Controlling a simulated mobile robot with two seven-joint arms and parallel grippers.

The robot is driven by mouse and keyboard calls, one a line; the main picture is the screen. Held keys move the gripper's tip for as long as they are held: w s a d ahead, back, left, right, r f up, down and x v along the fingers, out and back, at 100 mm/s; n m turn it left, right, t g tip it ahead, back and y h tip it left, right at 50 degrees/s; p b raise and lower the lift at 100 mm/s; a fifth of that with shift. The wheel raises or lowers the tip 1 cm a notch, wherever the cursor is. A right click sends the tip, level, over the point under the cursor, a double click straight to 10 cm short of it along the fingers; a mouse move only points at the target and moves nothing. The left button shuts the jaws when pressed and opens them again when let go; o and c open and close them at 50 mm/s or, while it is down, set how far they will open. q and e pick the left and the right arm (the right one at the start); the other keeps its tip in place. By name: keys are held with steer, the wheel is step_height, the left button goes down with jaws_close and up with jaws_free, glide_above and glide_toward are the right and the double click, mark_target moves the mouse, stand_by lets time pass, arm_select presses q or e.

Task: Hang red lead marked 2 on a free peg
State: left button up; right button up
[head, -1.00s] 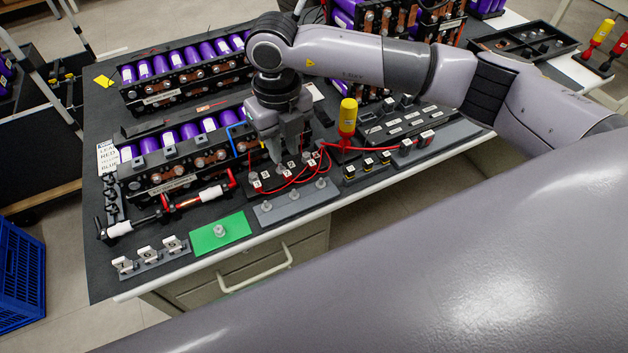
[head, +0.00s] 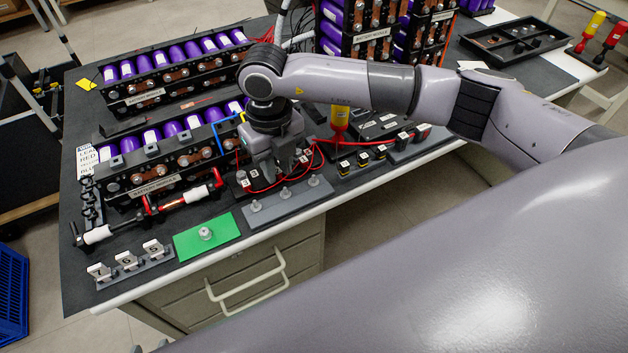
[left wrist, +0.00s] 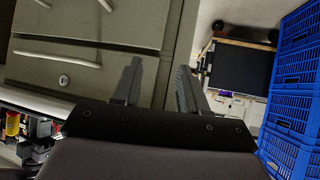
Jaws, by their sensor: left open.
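Several red leads (head: 296,181) with white number tags lie looped around a dark block (head: 242,179) near the bench's front edge; I cannot make out which tag reads 2. A grey rail (head: 270,208) with three upright pegs lies in front of them, and its pegs look bare. My right gripper (head: 286,168) points down over the leads and the block; its fingertips are partly hidden, so I cannot tell if it holds a lead. My left gripper (left wrist: 157,75) is open and empty in the left wrist view, in front of the drawers.
A green plate (head: 188,246) with one peg and a rail of numbered tags (head: 127,261) lie left of the grey rail. Battery modules (head: 150,185) stand behind. A yellow-red tool (head: 339,118) stands right of my gripper. Blue crates (left wrist: 290,100) stand beside the drawers (left wrist: 75,75).

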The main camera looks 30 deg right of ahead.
mark_target(277, 171)
jaws_close()
steer(key=shift+r+p, duration=1.3)
steer(key=shift+r, duration=0.75)
steer(key=shift+r, duration=0.2)
steer(key=shift+r+p, duration=0.9)
steer(key=shift+r, duration=0.4)
steer(key=shift+f, duration=0.1)
steer(key=s+d, duration=0.6)
steer(key=shift+p, duration=0.4)
